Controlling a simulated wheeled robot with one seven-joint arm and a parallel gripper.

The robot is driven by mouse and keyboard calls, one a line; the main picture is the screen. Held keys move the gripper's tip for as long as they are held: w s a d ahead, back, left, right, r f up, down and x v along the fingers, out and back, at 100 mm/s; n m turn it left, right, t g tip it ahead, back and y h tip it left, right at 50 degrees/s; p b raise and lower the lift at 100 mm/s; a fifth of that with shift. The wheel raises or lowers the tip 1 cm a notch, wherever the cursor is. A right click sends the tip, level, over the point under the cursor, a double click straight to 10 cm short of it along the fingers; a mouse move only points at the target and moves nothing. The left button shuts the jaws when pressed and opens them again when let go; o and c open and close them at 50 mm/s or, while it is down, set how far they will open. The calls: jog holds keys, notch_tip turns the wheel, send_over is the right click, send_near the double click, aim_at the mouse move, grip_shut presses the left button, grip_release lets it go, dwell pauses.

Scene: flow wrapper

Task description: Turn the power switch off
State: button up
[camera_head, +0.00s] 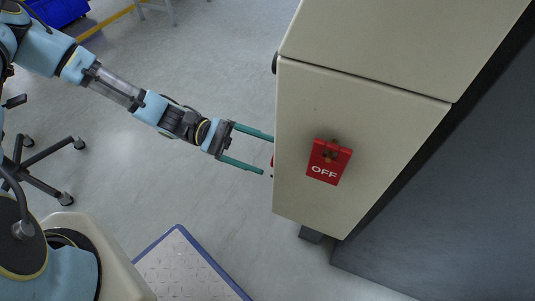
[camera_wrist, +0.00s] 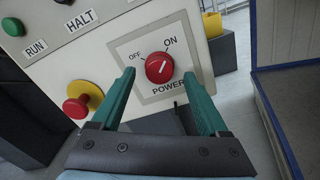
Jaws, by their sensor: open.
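The power switch is a round red knob (camera_wrist: 159,67) on a pale plate marked OFF, ON and POWER. Its white line points up and right, towards the ON label (camera_wrist: 170,41). The OFF label (camera_wrist: 134,56) is at its upper left. My gripper (camera_wrist: 159,74) is open, with one teal finger on each side of the knob in the picture; I cannot tell whether they touch it. In the head view my gripper (camera_head: 267,155) points at the cabinet's left face, and the knob is mostly hidden there.
The beige cabinet (camera_head: 355,130) carries a red OFF sign (camera_head: 327,162) on its side. A red emergency button (camera_wrist: 76,107) on a yellow base, a HALT label (camera_wrist: 79,22) and a green RUN button (camera_wrist: 13,27) sit left of the knob. Open floor (camera_head: 210,60) lies beside my arm.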

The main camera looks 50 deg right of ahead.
jog(key=shift+x, duration=1.2)
jog(key=shift+c, duration=0.4)
grip_shut()
